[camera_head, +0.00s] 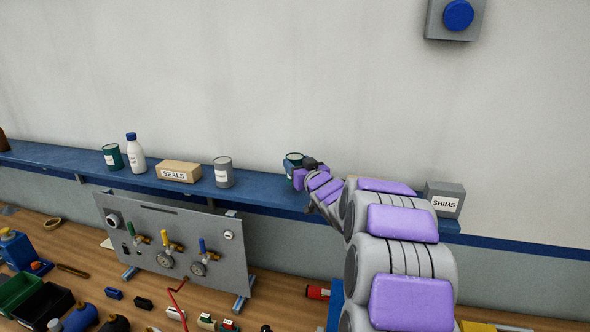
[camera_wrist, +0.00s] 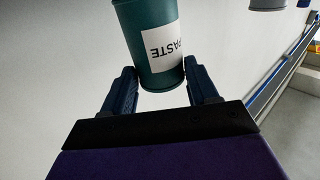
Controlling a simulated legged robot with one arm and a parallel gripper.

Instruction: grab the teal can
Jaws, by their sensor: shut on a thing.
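A teal can (camera_wrist: 152,42) with a white label reading PASTE is between the two fingers of my gripper (camera_wrist: 160,82) in the wrist view. The fingers are shut on it, one on each side. In the head view this can (camera_head: 293,158) shows at the end of my arm, by the blue shelf, partly hidden by my gripper (camera_head: 292,172). I cannot tell whether its base touches the shelf. Another teal-green can (camera_head: 112,157) with a white label stands at the left of the shelf.
The blue shelf (camera_head: 262,188) also holds a white bottle (camera_head: 136,153), a SEALS box (camera_head: 178,171), a grey can (camera_head: 223,172) and a SHIMS box (camera_head: 444,199). Below, a grey gauge panel (camera_head: 150,225) stands on a wooden bench (camera_head: 75,236) with several small items.

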